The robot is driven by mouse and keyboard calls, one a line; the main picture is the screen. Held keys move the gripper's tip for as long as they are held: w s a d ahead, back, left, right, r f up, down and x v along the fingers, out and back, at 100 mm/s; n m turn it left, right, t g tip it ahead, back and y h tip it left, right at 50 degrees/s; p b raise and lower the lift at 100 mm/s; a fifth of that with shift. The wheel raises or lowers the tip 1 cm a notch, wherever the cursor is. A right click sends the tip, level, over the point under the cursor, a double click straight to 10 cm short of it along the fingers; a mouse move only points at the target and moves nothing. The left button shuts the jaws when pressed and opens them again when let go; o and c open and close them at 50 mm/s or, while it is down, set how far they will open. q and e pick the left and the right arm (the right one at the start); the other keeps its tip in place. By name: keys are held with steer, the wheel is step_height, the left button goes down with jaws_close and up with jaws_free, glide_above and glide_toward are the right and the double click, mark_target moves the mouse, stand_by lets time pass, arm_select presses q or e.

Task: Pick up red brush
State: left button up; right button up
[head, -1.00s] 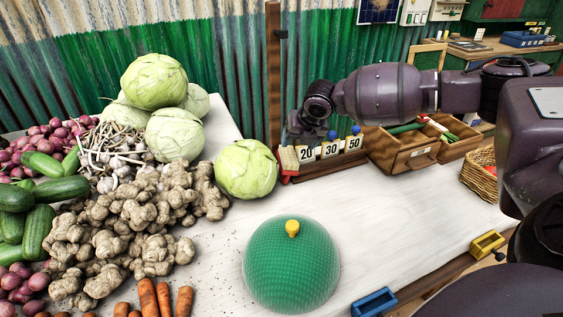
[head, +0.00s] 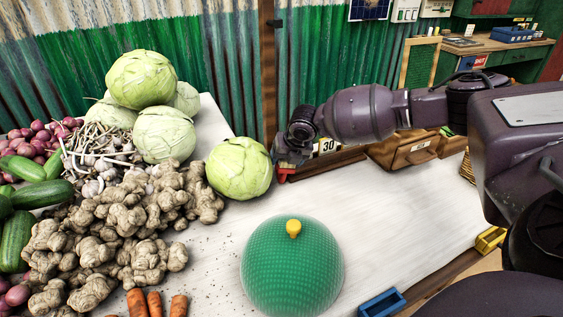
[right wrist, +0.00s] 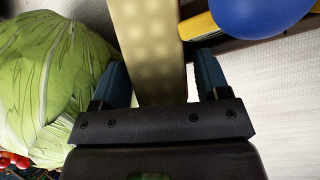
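The red brush (head: 283,172) stands at the left end of the wooden weight rack, just right of the nearest cabbage. My right gripper (head: 292,153) is over it and hides most of it in the head view. In the right wrist view a long pale-yellow block, which looks like the brush's bristle part (right wrist: 149,45), lies between the two blue fingers of my right gripper (right wrist: 162,80). The fingers are apart, with gaps showing beside the block. My left gripper is not in view.
A cabbage (head: 239,168) is close on the left. The rack's number 30 card (head: 328,146) and a blue knob (right wrist: 260,12) are close on the right. A green dome with a yellow knob (head: 292,268) stands in front. A wooden box (head: 405,150) is farther right. The white tabletop between is clear.

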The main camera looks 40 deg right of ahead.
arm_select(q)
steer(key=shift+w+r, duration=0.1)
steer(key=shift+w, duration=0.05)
arm_select(e)
steer(key=shift+c, duration=0.4)
steer(key=shift+w, duration=0.1)
steer(key=c, duration=0.7)
steer(key=shift+r, duration=0.45)
steer(key=r, duration=0.2)
steer(key=r+p, duration=0.1)
steer(key=r, duration=0.1)
steer(key=r+p, duration=0.1)
steer(key=r, duration=0.1)
steer(key=shift+s+r, duration=0.35)
steer(key=shift+r, duration=0.05)
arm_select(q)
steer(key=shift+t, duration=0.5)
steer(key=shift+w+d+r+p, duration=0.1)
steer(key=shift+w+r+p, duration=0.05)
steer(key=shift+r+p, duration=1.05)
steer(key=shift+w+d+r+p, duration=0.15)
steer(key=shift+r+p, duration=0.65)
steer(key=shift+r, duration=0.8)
arm_select(e)
steer(key=shift+s+f, duration=0.2)
steer(key=shift+s, duration=4.15)
steer(key=shift+s+f, duration=0.15)
steer(key=shift+s, duration=4.15)
